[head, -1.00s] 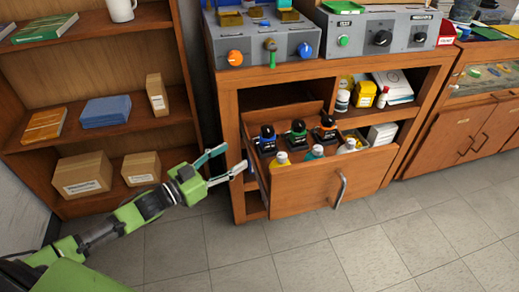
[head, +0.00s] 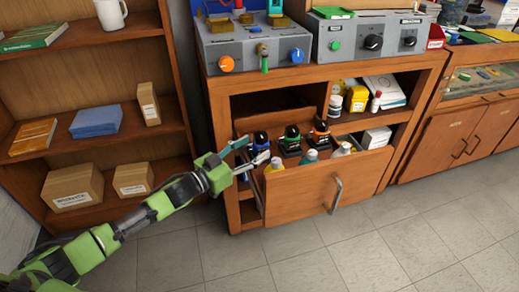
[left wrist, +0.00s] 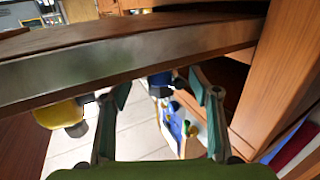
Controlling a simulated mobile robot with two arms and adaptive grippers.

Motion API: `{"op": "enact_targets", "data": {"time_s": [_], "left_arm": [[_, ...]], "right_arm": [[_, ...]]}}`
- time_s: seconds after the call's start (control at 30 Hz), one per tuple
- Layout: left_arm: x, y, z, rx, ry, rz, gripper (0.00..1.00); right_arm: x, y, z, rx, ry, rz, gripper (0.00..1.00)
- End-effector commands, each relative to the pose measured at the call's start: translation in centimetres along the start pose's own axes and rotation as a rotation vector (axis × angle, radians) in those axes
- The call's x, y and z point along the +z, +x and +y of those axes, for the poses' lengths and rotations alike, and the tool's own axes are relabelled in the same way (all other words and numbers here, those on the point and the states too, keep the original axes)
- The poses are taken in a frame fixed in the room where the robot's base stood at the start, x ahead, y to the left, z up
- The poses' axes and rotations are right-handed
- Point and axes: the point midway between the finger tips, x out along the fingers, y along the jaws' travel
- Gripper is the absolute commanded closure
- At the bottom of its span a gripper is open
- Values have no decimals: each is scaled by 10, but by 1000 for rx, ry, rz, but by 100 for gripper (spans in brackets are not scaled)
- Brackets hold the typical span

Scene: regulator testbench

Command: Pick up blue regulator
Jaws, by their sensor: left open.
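The blue regulator (head: 260,141), with a dark top, stands at the left end of the open drawer (head: 308,196). Beside it are a green-ringed regulator (head: 291,138) and an orange-ringed one (head: 320,132). My left gripper (head: 254,151) is open at the drawer's left side, its fingers overlapping the regulator in the head view. In the left wrist view, a blue and dark part, apparently the blue regulator (left wrist: 159,82), shows between the open fingers (left wrist: 158,88), partly hidden by the drawer edge. I see nothing held. My right gripper is not in view.
The grey testbench (head: 255,52) sits on the cabinet above. A wooden shelf (head: 100,153) with boxes stands left. The floor in front is clear.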

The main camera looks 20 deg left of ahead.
Motion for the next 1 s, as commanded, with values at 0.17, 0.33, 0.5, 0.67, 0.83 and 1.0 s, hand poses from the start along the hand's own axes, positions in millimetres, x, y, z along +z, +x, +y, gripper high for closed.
{"op": "enact_targets", "data": {"time_s": [0.17,0.33,0.5,0.67,0.83,1.0], "left_arm": [[1,25,0,0,1,2,44],[1,33,0,1,0,0,44],[1,32,0,1,0,-1,44],[1,32,0,1,0,-1,83],[-2,33,0,2,1,5,100],[-2,33,0,2,1,5,100]], "right_arm": [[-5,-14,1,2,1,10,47],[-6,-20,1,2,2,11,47],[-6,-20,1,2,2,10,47],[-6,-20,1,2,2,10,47],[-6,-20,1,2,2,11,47],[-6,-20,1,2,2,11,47]]}}
